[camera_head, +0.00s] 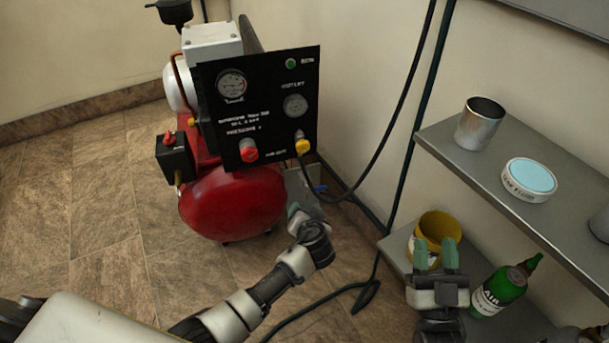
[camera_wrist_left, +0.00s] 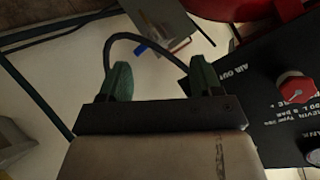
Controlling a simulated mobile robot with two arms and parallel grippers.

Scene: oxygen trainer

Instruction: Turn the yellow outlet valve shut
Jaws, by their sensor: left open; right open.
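The yellow outlet valve (camera_head: 302,144) sits at the lower right of the black panel (camera_head: 215,115), below a small gauge. A red knob (camera_head: 248,152) is to its left on the same panel; a red knob (camera_wrist_left: 295,88) also shows in the left wrist view, beside the fingers. I cannot make out the yellow valve in that view. My left gripper (camera_head: 298,213) is below the valve and apart from it. In its wrist view the green fingers (camera_wrist_left: 159,72) are spread and empty. My right gripper (camera_head: 436,256) is open and empty, by the shelves at the right.
The panel is mounted on a red tank (camera_head: 235,200) on the tiled floor. A metal shelf (camera_head: 455,160) at the right holds a metal cup (camera_head: 480,123) and a round tin (camera_head: 529,180). A yellow can (camera_head: 440,228) and a green bottle (camera_head: 502,288) are lower. A black hose hangs behind.

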